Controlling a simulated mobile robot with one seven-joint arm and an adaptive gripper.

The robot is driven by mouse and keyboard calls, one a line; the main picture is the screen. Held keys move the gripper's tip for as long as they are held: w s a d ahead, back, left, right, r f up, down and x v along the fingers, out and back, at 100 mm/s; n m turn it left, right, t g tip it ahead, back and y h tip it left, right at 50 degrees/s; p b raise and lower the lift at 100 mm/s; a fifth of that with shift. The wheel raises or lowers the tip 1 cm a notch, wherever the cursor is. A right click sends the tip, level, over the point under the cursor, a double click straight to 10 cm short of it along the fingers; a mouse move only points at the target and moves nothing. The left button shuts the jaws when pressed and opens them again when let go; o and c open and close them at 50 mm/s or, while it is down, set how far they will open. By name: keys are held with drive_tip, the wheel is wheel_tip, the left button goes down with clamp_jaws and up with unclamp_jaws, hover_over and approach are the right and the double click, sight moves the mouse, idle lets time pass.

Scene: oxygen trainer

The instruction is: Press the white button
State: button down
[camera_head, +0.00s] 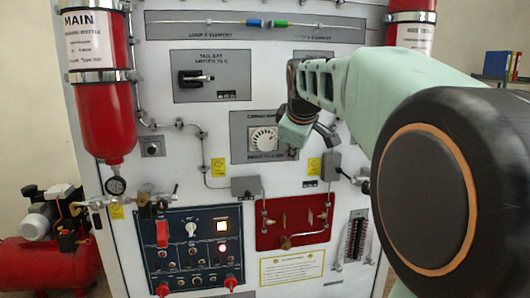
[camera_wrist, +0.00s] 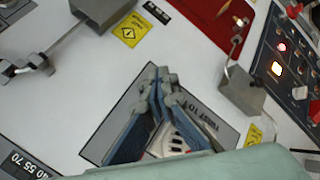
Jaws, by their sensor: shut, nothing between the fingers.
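In the wrist view the panel shows at the upper right, with a lit square (camera_wrist: 277,68) and a white knob (camera_wrist: 299,93). My gripper (camera_head: 326,132) is shut and empty, above and right of the panel. Its fingers (camera_wrist: 163,80) show before a grey plate, apart from the blue panel.
A white dial (camera_head: 263,138) on a grey plate is left of my gripper. A red plate (camera_head: 292,222) with fittings lies right of the blue panel. Thin pipes and grey boxes (camera_head: 246,187) stick out between. A red cylinder (camera_head: 103,90) hangs at the left.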

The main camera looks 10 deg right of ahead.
drive_tip(key=shift+s+b, duration=0.45)
drive_tip(key=shift+s, duration=0.3)
drive_tip(key=shift+s+f, duration=0.1)
drive_tip(key=shift+s+a+r+b, duration=0.1)
drive_tip(key=shift+s+b, duration=0.45)
drive_tip(key=shift+s, duration=0.7)
drive_tip(key=shift+s+a+r+b, duration=0.1)
drive_tip(key=shift+s+b, duration=0.45)
drive_tip(key=shift+s, duration=0.65)
